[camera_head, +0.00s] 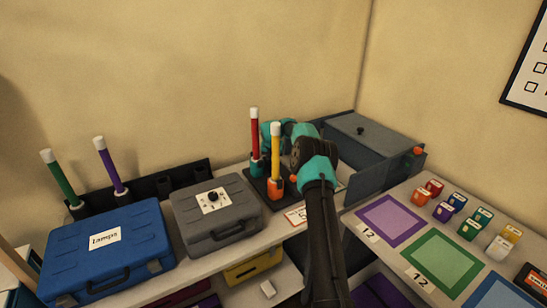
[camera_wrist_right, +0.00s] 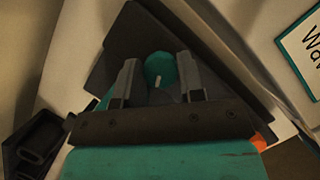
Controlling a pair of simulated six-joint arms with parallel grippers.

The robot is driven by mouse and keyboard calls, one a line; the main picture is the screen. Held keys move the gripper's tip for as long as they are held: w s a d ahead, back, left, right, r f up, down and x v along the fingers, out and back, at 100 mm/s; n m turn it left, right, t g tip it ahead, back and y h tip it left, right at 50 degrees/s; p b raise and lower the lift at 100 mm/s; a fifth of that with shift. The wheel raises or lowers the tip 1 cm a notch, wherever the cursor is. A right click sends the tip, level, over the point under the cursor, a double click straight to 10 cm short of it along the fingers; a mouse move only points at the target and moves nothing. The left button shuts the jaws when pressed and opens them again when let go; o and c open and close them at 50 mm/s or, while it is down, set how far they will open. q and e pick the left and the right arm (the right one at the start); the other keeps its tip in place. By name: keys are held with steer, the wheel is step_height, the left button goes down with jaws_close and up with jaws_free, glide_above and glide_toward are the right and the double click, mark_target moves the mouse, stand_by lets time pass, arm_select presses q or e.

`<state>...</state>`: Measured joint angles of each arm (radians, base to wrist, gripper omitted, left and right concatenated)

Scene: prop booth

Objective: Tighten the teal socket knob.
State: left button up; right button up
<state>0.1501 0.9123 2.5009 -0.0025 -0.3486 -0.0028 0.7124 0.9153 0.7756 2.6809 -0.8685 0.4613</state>
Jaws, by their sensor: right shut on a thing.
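The teal socket (camera_head: 257,167) stands on a dark base plate (camera_head: 262,190) on the bench in the head view, with a red stick (camera_head: 254,130) upright in it. My left gripper is not in view.
A grey case (camera_head: 214,218) and a blue case (camera_head: 108,258) stand left of the sockets. Behind them a dark rack (camera_head: 165,187) holds green and purple sticks. A grey bin (camera_head: 376,137) stands right of the arm. Coloured mats and several small blocks lie further right.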

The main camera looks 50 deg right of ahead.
steer(key=o, duration=0.9)
steer(key=v, duration=1.7)
steer(key=shift+r, duration=0.25)
